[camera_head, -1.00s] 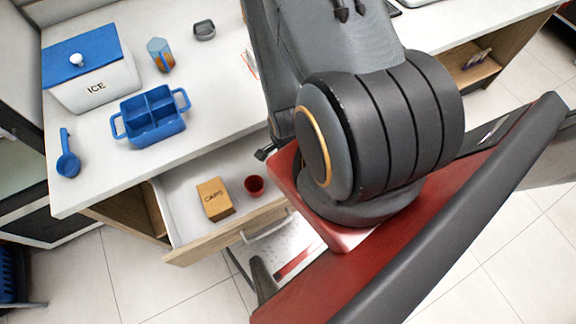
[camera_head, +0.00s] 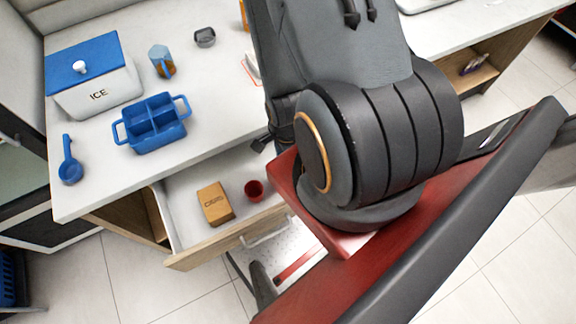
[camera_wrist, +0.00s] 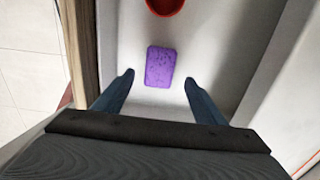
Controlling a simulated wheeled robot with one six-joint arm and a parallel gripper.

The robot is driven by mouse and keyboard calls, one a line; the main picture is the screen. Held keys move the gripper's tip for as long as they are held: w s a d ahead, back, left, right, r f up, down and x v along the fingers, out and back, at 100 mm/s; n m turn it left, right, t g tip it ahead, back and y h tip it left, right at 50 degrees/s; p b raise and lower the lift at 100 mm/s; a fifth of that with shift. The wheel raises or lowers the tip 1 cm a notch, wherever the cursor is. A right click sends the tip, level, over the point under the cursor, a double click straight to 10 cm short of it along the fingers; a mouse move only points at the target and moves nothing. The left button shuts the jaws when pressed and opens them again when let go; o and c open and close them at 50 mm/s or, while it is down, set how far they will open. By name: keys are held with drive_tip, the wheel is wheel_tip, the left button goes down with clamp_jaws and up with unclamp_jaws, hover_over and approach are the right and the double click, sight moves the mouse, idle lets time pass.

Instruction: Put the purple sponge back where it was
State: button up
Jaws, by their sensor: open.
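The purple sponge (camera_wrist: 160,67) lies flat on the white bottom of the open drawer (camera_wrist: 205,50) in the wrist view. My gripper (camera_wrist: 160,82) is open above the drawer, with one finger on each side of the sponge's near end. The fingers look apart from the sponge. In the head view the drawer (camera_head: 187,237) is pulled out below the counter. My arm hides the sponge and my gripper there.
In the drawer, a small box (camera_head: 214,203) and a red cup (camera_head: 254,190) sit left of my arm. On the counter (camera_head: 98,190) stand an ice box (camera_head: 95,85), a blue divided caddy (camera_head: 153,124), a blue scoop (camera_head: 70,170) and a jug (camera_head: 161,61).

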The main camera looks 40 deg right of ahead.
drive_tip(key=w+a+r+n+t+p, duration=0.15)
drive_tip(key=w+r+n, duration=0.3)
drive_tip(key=r, duration=0.45)
drive_tip(key=w+r+n+p, duration=0.2)
drive_tip(key=w+r+n, duration=0.3)
drive_tip(key=r, duration=0.4)
drive_tip(key=w+a+r+n, duration=0.2)
drive_tip(key=r+n, duration=0.3)
drive_tip(key=r, duration=0.4)
drive_tip(key=w+a+r+n+t, duration=0.1)
drive_tip(key=a+r+n, duration=0.2)
drive_tip(key=r, duration=0.6)
drive_tip(key=shift+w+a+n, duration=0.15)
drive_tip(key=shift+w+n, duration=0.2)
drive_tip(key=shift+n, duration=0.9)
wheel_tip(320, 180, down, 11)
drive_tip(key=g+b, duration=0.1)
drive_tip(key=b, duration=0.9)
drive_tip(key=shift+w+f, duration=0.2)
drive_tip(key=shift+w, duration=0.05)
